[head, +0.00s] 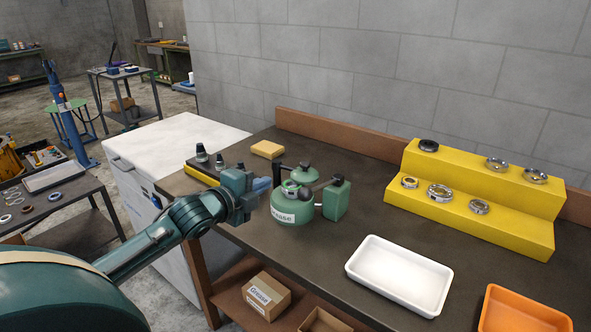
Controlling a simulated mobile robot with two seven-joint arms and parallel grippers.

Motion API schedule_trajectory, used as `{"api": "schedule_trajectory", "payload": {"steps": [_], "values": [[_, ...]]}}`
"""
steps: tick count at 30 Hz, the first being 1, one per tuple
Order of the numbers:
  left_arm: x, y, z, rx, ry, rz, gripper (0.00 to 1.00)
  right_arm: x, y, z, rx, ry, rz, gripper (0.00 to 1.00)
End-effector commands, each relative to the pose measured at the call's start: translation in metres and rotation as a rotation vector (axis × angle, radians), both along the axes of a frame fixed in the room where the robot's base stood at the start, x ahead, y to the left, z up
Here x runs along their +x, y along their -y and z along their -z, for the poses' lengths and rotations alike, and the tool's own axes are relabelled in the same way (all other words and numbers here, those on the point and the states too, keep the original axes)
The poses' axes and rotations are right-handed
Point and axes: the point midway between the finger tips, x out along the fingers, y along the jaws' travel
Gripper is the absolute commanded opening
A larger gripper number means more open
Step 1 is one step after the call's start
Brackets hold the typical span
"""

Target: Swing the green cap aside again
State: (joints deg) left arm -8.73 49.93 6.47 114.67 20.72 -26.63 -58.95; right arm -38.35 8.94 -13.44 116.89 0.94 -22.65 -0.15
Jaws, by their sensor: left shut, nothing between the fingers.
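A green grease pot (297,212) with a white label stands on the dark workbench. A round metal-rimmed part (291,187) shows on its top. A green round piece (306,171), which looks like the cap, sits behind and to the right of that part. Whether it covers an opening is too small to tell. A dark lever reaches right to a green block (336,200) beside the pot. My left gripper (264,186) is shut and empty, just left of the pot's top; I cannot tell whether it touches. My right gripper is out of view.
A yellow stepped stand (470,215) holds several metal rings at the right. A white tray (398,274) and an orange tray (522,312) lie in front. A yellow sponge-like block (267,149) and dark cone-shaped parts (201,152) are behind the gripper. Bench between pot and white tray is clear.

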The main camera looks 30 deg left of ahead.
Motion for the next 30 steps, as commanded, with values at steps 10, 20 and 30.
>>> {"api": "schedule_trajectory", "payload": {"steps": [10,20,30], "values": [[0.002,0.0,0.0,0.002,0.003,0.0,0.0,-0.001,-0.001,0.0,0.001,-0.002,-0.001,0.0],[0.037,0.0,0.005,-0.002,0.005,-0.002,0.0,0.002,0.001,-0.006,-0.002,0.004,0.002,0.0],[0.099,0.002,0.016,-0.002,0.004,-0.001,0.0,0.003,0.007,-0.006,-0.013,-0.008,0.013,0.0]]}}
